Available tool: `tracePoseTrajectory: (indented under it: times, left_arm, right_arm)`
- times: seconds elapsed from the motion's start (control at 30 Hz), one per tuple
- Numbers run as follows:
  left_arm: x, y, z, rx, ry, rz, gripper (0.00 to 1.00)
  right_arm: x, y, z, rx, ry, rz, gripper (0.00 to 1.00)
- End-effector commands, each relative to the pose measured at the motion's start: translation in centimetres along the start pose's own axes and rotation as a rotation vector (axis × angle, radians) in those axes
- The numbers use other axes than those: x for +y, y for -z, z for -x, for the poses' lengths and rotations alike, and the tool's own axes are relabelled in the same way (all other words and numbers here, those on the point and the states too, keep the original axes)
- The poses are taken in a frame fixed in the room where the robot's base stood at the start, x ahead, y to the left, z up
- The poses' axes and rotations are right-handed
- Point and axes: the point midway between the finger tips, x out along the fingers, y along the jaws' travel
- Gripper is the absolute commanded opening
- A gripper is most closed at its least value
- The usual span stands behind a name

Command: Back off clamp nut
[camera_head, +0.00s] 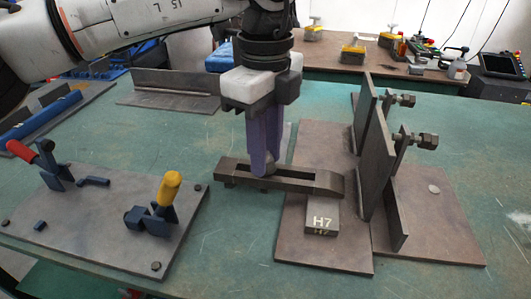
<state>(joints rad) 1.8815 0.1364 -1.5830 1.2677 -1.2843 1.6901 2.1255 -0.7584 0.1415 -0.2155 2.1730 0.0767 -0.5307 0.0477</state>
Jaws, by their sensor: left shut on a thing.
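My left gripper (264,168) points straight down over a dark slotted clamp bar (318,182). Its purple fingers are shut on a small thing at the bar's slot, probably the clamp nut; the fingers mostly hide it. The bar lies level, its right end over a block marked H7 (320,219) at the edge of a brown steel plate (305,258). My right gripper is not in view.
Upright steel plates (368,165) with bolts (427,141) stand right of the bar. A fixture plate (95,225) with red-handled (22,150) and yellow-handled (169,187) toggle clamps lies left. An angle piece (170,88) lies behind. The green table (235,250) is clear in front.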

Motion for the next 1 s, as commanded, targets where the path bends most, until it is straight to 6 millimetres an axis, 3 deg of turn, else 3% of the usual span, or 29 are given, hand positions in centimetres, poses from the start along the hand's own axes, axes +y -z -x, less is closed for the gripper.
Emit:
tracePoseTrajectory:
  times: [0.33,0.6,1.0]
  left_arm:
    - [-0.1,-0.1,-0.1,-0.001,0.004,0.329,0.01]
    - [-0.1,-0.1,0.0,-0.001,0.004,0.552,0.02]
    - [-0.1,-0.1,0.1,-0.001,0.004,0.735,0.02]
  right_arm:
    - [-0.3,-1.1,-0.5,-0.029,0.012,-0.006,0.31]
    - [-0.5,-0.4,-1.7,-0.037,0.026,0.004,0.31]
    - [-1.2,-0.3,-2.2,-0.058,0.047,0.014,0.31]
